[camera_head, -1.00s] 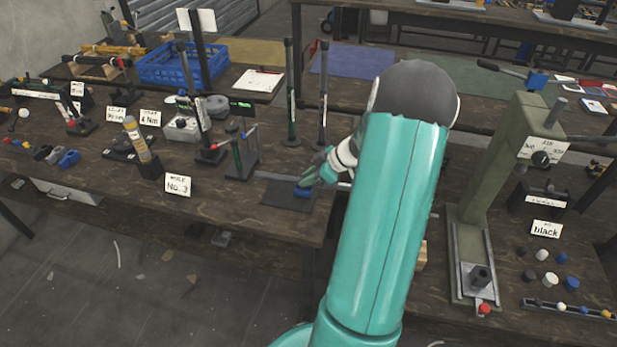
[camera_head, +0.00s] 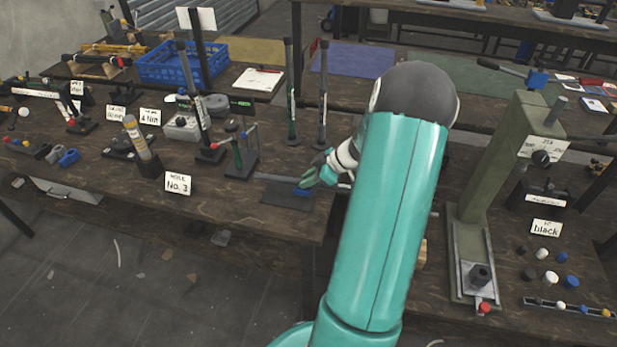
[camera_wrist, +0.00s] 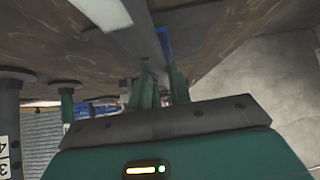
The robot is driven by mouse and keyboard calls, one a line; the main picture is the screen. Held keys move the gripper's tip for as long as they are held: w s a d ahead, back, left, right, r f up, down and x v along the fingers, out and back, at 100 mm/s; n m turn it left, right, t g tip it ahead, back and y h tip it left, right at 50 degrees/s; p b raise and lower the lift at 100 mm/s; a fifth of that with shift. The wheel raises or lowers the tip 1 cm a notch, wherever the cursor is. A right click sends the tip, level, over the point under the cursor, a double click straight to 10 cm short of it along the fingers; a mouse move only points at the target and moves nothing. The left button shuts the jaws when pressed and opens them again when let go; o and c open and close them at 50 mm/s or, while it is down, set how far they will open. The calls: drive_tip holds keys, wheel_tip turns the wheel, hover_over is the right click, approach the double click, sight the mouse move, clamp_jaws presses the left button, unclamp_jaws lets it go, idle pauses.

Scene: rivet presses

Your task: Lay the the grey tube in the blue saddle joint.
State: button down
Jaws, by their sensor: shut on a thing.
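My gripper (camera_head: 308,181) is over the front right part of the left bench, shut on the grey tube (camera_head: 275,178). The tube shows as a long thin grey bar sticking out to the left of the fingers. In the wrist view the tube (camera_wrist: 146,32) runs away from between the green fingers (camera_wrist: 161,78). The blue saddle joint (camera_head: 302,192) is just below the fingertips on a dark mat and partly covered by them. In the wrist view the blue joint (camera_wrist: 165,42) shows beside the tube. I cannot tell whether tube and joint touch.
A stand with green and red posts (camera_head: 243,150) is close left of the tube. Two tall dark posts (camera_head: 291,95) stand behind. A "No. 3" card (camera_head: 178,184) is at left, a green press (camera_head: 500,165) at right.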

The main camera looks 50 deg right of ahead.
drive_tip(key=shift+f, duration=0.4)
drive_tip(key=c, duration=1.2)
unclamp_jaws()
drive_tip(key=v, duration=1.3)
drive_tip(key=shift+s+d+r, duration=0.2)
drive_tip(key=shift+r, duration=0.05)
